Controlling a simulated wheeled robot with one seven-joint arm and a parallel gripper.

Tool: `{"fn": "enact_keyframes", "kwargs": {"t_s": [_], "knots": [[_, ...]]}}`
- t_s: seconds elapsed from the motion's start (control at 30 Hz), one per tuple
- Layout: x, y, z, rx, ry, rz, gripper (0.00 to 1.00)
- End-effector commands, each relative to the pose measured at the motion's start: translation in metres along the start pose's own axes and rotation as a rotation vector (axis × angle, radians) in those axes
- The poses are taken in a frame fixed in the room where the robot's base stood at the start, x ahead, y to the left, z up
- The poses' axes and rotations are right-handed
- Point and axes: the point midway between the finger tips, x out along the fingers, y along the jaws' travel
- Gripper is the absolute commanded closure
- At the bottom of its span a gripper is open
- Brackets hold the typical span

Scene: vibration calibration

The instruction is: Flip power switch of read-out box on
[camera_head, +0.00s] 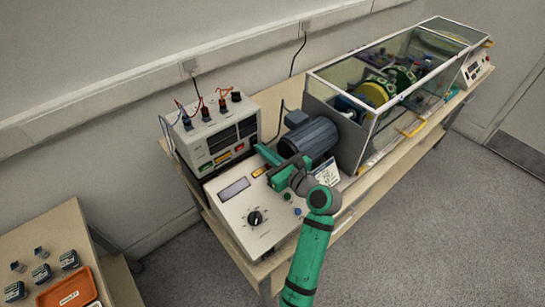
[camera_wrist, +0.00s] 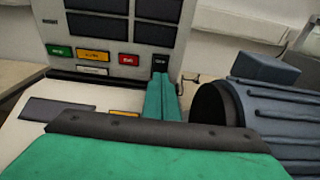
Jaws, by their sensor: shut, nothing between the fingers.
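The read-out box (camera_head: 212,137) is a pale box with dark displays at the back left of the bench. It also fills the top of the wrist view (camera_wrist: 113,60), with green, yellow and red labelled buttons along its lower front. A small black switch (camera_wrist: 160,63) sits right of the red button. My gripper (camera_head: 259,148) reaches toward the box's lower right front. Its green fingers (camera_wrist: 163,80) are shut and empty, with the tips just below the switch in the wrist view. I cannot tell whether they touch it.
A grey motor (camera_head: 311,137) stands close to the right of my gripper. A sloped control panel (camera_head: 240,213) with a knob lies below. Cables rise from the box's top. A glass-walled case (camera_head: 390,100) is farther right; an orange tray (camera_head: 72,290) is at lower left.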

Motion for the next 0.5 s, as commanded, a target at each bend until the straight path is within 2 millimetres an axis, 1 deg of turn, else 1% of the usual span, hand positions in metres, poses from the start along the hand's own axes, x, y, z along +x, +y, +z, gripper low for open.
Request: {"fn": "enact_keyframes", "kwargs": {"t_s": [0.1, 0.5], "knots": [[0.0055, 0.0004, 0.0003, -0.001, 0.000, 0.001, 1.00], [0.0047, -0.0036, -0.0013, 0.001, -0.009, -0.005, 1.00]]}}
